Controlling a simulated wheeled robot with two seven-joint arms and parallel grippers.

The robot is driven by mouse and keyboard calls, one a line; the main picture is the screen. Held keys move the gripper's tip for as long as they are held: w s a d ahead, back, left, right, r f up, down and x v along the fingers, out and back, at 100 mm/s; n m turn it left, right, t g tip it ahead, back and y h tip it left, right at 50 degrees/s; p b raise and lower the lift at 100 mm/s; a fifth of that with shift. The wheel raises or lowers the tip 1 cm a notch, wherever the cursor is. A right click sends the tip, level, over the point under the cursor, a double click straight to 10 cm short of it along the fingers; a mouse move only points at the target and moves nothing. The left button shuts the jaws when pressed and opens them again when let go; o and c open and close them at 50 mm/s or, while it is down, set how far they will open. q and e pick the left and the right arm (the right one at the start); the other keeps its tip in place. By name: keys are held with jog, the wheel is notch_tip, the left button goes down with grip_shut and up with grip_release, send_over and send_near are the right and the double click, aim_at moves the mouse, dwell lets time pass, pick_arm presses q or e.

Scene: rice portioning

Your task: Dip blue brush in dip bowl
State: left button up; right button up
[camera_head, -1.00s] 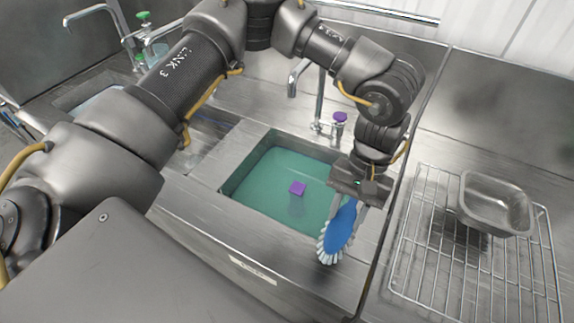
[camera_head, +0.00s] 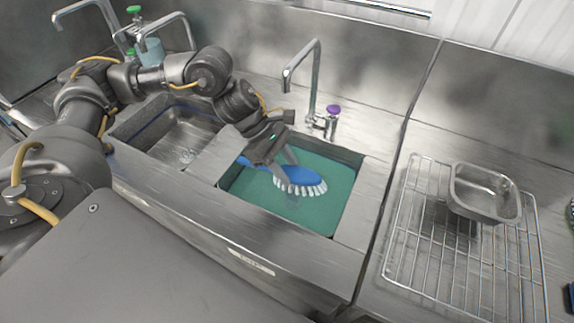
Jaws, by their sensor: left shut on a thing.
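The blue brush (camera_head: 297,174) with white bristles is held by my left gripper (camera_head: 283,160). The gripper is shut on its blue handle. The brush lies roughly level over the basin of green liquid (camera_head: 325,215), with its bristles facing down at the right end. I cannot tell whether the bristles touch the liquid. No separate bowl labelled as a dip bowl shows; the green-filled basin is sunk in the steel counter. My right gripper is not in view.
An empty sink (camera_head: 180,137) lies left of the green basin. A tap (camera_head: 317,85) with a purple knob (camera_head: 333,109) stands behind it. At right, a wire rack (camera_head: 425,262) carries a metal pan (camera_head: 484,193). A green-topped bottle (camera_head: 150,50) stands at the back left.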

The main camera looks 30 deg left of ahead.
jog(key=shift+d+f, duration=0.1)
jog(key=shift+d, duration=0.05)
